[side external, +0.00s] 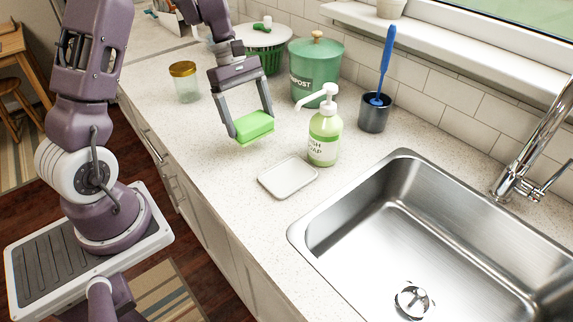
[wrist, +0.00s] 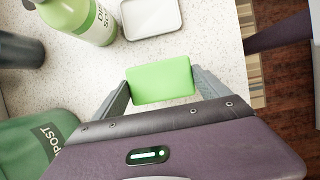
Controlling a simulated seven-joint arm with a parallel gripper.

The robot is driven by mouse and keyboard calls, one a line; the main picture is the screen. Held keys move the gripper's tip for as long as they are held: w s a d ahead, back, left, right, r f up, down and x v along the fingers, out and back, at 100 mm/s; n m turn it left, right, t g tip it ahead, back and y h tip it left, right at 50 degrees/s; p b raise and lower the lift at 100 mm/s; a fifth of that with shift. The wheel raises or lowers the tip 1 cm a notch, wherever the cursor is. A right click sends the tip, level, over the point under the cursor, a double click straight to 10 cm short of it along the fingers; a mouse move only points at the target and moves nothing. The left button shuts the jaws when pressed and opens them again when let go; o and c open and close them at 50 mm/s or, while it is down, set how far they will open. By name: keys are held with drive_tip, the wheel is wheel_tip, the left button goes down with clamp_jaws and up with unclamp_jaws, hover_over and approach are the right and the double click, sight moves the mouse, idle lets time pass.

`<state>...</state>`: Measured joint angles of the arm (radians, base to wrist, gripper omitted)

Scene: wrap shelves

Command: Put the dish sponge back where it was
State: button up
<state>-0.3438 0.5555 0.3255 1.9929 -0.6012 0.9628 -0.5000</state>
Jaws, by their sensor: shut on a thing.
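The dish sponge is a bright green block (side external: 254,126) held between the fingers of my gripper (side external: 250,128). It also shows between the fingers in the wrist view (wrist: 162,82). My gripper is shut on its two ends. The sponge is over the counter, behind and left of a small white dish (side external: 288,177) in the side view; I cannot tell exactly how high it is. The white dish is empty and also shows at the top of the wrist view (wrist: 151,18).
A green soap bottle (side external: 324,135) stands beside the dish. Behind are a green compost bin (side external: 312,75) and a dark cup (side external: 373,115) with a blue brush (side external: 387,60). A glass jar (side external: 186,85) stands left. The steel sink (side external: 400,215) is at right.

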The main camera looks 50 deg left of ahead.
drive_tip(key=d, duration=1.2)
drive_tip(key=shift+d, duration=0.35)
drive_tip(key=x, duration=0.3)
drive_tip(key=shift+a+f, duration=0.3)
drive_tip(key=shift+f, duration=0.05)
drive_tip(key=shift+f, duration=0.15)
drive_tip(key=o, duration=1)
drive_tip(key=v, duration=1.2)
